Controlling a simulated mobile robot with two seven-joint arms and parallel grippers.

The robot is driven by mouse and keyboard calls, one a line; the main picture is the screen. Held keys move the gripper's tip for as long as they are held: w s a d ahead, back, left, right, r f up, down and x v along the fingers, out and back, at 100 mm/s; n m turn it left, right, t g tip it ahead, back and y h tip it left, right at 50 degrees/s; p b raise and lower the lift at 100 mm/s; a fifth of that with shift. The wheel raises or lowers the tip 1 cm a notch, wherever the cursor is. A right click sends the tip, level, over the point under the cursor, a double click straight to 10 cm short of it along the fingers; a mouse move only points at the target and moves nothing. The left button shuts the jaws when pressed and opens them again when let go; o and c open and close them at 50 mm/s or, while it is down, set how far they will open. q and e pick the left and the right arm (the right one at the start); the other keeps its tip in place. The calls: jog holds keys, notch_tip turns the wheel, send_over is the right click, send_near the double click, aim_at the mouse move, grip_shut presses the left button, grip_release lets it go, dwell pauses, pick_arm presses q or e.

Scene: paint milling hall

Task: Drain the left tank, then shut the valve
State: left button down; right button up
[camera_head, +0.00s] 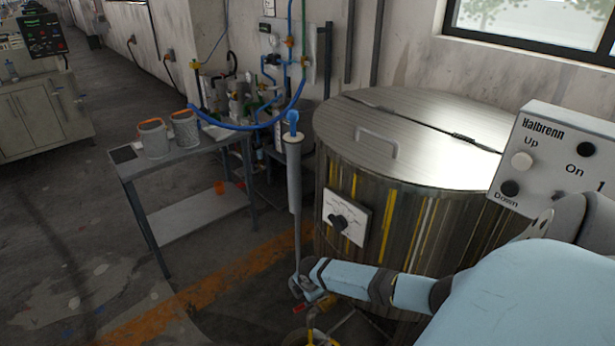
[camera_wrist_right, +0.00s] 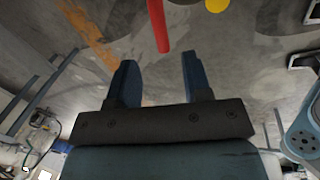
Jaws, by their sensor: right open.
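A large metal tank (camera_head: 420,215) with paint streaks and a closed hinged lid (camera_head: 400,130) stands at the right of the head view. My right gripper (camera_head: 306,288) is low in front of it. In the right wrist view this gripper (camera_wrist_right: 157,60) is open and empty. A red bar (camera_wrist_right: 157,22), apparently a valve handle, reaches toward the gap between its fingertips; I cannot tell the depth between them. The red piece (camera_head: 298,307) also shows just below the gripper in the head view, above a yellow part (camera_head: 312,337). The left gripper is out of view.
A dial panel (camera_head: 345,216) is on the tank. A control box (camera_head: 558,155) is at right, a table (camera_head: 185,158) with two cans at left.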

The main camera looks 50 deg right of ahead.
notch_tip(320, 180, up, 6)
jog(key=s, duration=0.1)
jog(key=shift+s+a+r+p, duration=0.15)
jog(key=shift+s+r+p, duration=0.05)
jog(key=shift+p, duration=0.15)
